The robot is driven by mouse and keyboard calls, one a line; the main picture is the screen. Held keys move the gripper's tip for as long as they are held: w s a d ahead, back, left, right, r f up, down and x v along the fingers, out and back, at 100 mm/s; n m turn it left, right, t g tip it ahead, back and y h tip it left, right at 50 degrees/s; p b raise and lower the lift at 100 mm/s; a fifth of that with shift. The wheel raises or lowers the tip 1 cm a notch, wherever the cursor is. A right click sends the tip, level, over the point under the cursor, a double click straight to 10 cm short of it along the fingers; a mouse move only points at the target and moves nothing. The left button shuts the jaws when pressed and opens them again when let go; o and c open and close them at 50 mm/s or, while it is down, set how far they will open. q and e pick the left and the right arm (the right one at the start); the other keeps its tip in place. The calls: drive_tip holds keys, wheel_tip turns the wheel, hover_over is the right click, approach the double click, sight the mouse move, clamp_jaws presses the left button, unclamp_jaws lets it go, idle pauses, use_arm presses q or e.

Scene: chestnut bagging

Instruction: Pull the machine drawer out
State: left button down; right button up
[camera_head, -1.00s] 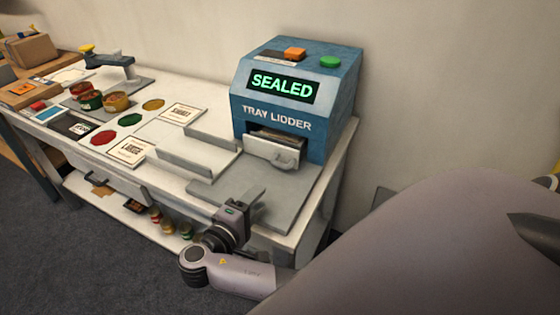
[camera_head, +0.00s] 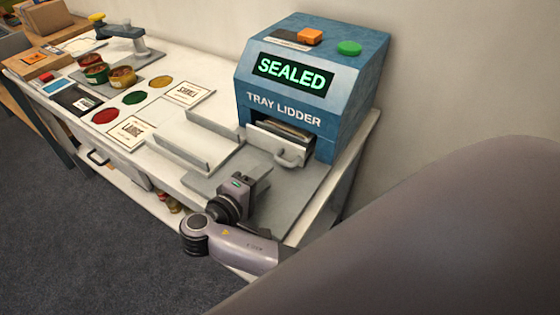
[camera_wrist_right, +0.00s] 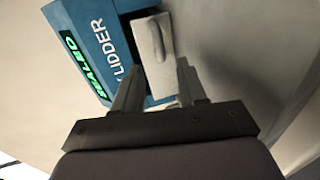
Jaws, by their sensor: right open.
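The blue tray lidder machine (camera_head: 310,85) stands at the right end of the table, its display reading SEALED. Its drawer (camera_head: 279,148) has a pale front with a looped handle and sticks slightly out of the slot; something dark lies inside. The drawer front also shows in the right wrist view (camera_wrist_right: 153,45), with the handle facing me. My right gripper (camera_head: 262,180) is in front of the drawer, low over the grey plate. In the right wrist view its two fingers (camera_wrist_right: 158,82) are apart, with the drawer front beyond and partly between them. I cannot tell whether they touch it. My left gripper is not in view.
A pale tray-like guide (camera_head: 195,142) lies left of the drawer. Cards, coloured discs and several filled tubs (camera_head: 122,77) are farther left on the white table (camera_head: 180,60). Orange and green buttons top the machine. The wall is close behind.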

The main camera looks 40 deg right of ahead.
sight(280, 163)
drive_tip(key=x, duration=0.6)
drive_tip(key=shift+d+f+p, duration=0.1)
drive_tip(key=shift+d+p, duration=0.15)
drive_tip(key=shift+p, duration=0.15)
clamp_jaws()
